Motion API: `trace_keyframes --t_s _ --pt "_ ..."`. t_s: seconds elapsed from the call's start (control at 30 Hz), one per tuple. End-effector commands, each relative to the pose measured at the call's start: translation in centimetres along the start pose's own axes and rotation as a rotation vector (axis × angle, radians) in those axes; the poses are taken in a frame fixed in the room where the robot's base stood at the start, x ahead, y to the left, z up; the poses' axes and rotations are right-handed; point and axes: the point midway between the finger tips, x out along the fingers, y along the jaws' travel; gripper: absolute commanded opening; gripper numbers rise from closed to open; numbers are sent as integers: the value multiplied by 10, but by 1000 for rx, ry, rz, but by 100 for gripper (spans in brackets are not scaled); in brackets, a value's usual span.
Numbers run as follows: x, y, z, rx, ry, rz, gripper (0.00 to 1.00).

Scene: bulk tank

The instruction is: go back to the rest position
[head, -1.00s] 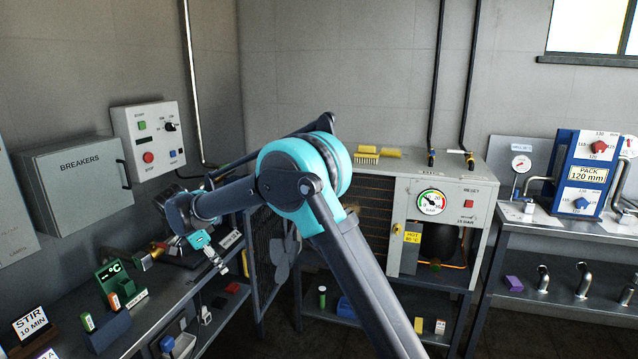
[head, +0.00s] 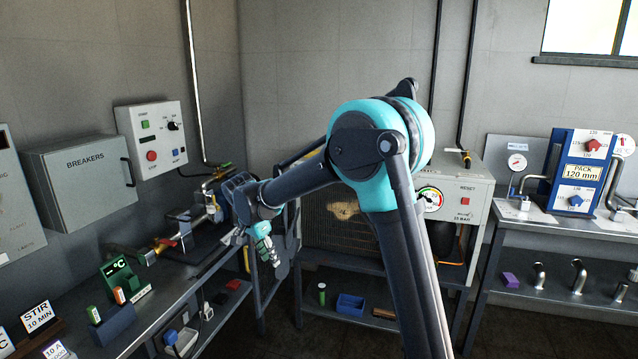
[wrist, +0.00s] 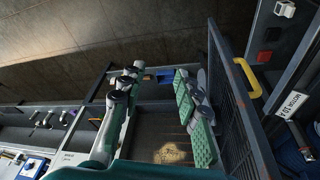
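My gripper (head: 265,252) hangs in front of the open mesh door, to the right of the left bench, fingers pointing down. In the wrist view my gripper (wrist: 157,76) shows two green-padded fingers standing well apart, with nothing between them. The gripper touches nothing that I can see. My arm stands raised and bent in the middle of the head view and hides part of the grey cooling unit (head: 473,182).
The left bench (head: 185,285) holds a green °C display (head: 118,275), label stands and pipe fittings (head: 205,205). The mesh door (wrist: 228,105) with a yellow handle (wrist: 248,77) is close to the gripper. A blue bin (head: 350,305) sits on the lower shelf.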

Motion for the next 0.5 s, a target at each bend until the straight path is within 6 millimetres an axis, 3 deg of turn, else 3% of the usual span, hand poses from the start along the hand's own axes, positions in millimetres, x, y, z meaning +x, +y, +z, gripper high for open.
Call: trace_keyframes --t_s 0.03,0.2,0.33,0.5 --pt "4 23 -16 -22 -11 -8 32" --pt "22 105 -57 -153 -45 -58 32" --pt "37 170 -73 -253 -52 -106 32" --pt "58 253 -77 -380 -38 -168 32"
